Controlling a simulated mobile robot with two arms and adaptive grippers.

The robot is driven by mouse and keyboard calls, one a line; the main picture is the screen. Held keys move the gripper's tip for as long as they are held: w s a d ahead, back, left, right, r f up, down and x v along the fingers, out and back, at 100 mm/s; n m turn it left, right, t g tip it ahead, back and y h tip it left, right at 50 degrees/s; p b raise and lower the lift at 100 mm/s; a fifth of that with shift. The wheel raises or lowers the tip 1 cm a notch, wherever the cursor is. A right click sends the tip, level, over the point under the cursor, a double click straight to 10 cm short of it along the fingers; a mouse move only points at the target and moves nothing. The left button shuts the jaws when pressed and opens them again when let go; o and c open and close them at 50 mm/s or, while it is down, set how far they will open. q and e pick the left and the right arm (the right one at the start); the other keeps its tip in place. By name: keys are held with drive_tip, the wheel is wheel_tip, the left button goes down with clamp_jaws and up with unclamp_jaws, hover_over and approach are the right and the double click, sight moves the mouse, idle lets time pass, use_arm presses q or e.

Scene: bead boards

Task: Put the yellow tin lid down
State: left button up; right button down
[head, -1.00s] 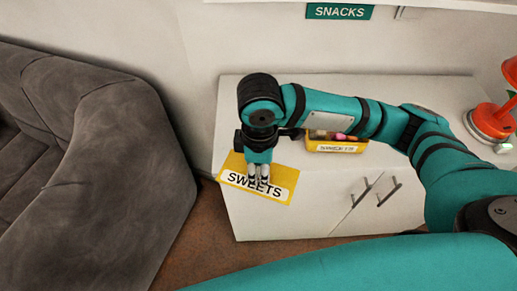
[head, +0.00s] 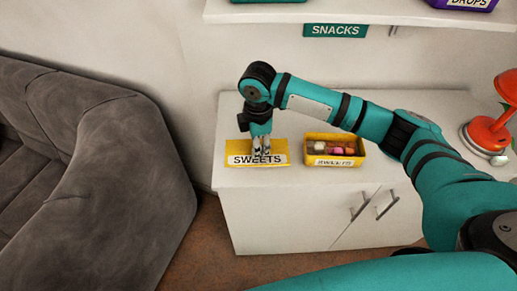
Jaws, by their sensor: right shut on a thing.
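The yellow tin lid (head: 281,147) carries a white label reading SWEETS. It is over the left part of the white cabinet top, close to the front edge; I cannot tell whether it touches the top. My right gripper (head: 262,154) points down and is shut on the lid near its middle. The open yellow tin (head: 359,148) stands just right of the lid, with several coloured sweets inside and a SWEETS label on its front. My left gripper is not in view.
A red and silver device (head: 486,132) stands at the right end. A shelf (head: 350,14) with a SNACKS sign (head: 335,30) is above. A grey sofa (head: 95,170) is at left.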

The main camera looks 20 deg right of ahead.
drive_tip(key=shift+w+d, duration=0.1)
drive_tip(key=shift+w, duration=0.15)
wheel_tip(320, 180, down, 3)
drive_tip(key=shift+s+p, duration=0.1)
drive_tip(key=shift+p, duration=0.4)
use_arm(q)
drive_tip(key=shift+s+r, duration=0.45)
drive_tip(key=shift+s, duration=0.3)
use_arm(e)
drive_tip(key=shift+f, duration=0.3)
drive_tip(key=shift+f, duration=0.1)
drive_tip(key=c, duration=1.2)
unclamp_jaws()
drive_tip(key=shift+o, duration=0.2)
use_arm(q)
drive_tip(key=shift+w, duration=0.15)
